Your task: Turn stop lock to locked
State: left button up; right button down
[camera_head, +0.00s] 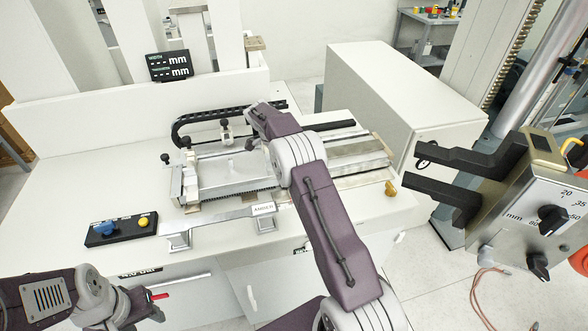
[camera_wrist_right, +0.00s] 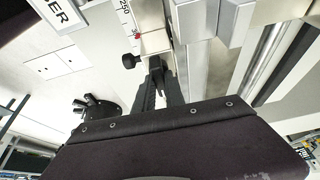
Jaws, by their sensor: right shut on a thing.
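The right wrist view shows my right gripper (camera_wrist_right: 157,82) with its two dark fingers closed on a small dark part, which looks like the stop lock (camera_wrist_right: 155,64), at the end of a metal stop block (camera_wrist_right: 157,42). The fingers hide most of that part, so its turn position cannot be told. A black round knob (camera_wrist_right: 130,60) sticks out beside the block, left of the fingertips.
A black control box (camera_head: 120,231) with a blue and a yellow knob sits at the front left. A dark cable chain (camera_head: 190,119) lies behind the bed. A dial panel (camera_head: 535,215) stands at the right.

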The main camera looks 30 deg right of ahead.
jog(key=c, duration=1.4)
grip_release()
jog(key=v, duration=0.9)
jog(key=shift+a+f, duration=0.1)
jog(key=shift+f, duration=0.05)
